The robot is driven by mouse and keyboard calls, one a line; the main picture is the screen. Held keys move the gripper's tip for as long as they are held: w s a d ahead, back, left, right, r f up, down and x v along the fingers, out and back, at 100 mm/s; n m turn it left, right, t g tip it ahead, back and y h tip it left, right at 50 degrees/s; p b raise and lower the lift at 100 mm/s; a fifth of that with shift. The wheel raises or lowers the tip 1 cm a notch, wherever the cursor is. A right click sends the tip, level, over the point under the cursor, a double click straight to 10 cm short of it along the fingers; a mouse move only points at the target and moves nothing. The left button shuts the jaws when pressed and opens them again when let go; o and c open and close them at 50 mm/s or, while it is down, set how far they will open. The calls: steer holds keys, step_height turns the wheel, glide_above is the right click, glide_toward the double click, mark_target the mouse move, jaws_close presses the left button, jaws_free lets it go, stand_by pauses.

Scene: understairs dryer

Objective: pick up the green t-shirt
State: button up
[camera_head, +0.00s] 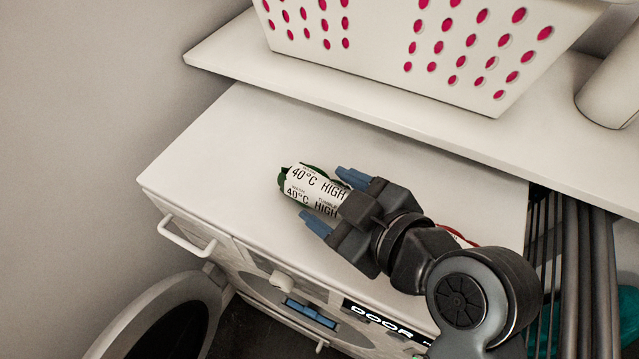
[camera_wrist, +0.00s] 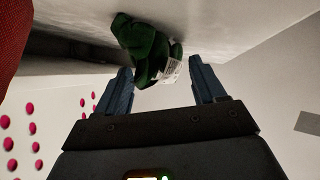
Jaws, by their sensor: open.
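The green t-shirt (camera_head: 283,181) lies bundled on the white top of the dryer. A white label printed "40°C HIGH" (camera_head: 314,185) covers most of its visible side in the head view. In the wrist view the dark green bundle (camera_wrist: 142,40) shows ahead of the fingers, with its label between them. My gripper (camera_head: 330,198) is open, its blue fingers on either side of the near end of the bundle. It holds nothing. The arm hides part of the dryer top.
A white basket with pink holes (camera_head: 400,45) stands on a shelf (camera_head: 235,62) above the back of the dryer top (camera_head: 225,145). A white cylinder (camera_head: 612,90) stands at the right. The round door (camera_head: 165,320) hangs open below. Dark bars (camera_head: 575,270) stand at the right. The dryer top's left part is clear.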

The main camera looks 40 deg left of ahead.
mark_target(325, 187)
steer(key=shift+x, duration=1.2)
steer(key=shift+c, duration=0.4)
steer(key=c, duration=0.7)
steer(key=shift+o, duration=0.2)
steer(key=shift+r, duration=0.15)
steer(key=shift+r, duration=0.6)
step_height(325, 187, up, 3)
steer(key=shift+w+r, duration=0.1)
steer(key=w+v, duration=0.1)
steer(key=v, duration=1.2)
steer(key=shift+d+r, duration=0.15)
steer(key=shift+r, duration=0.05)
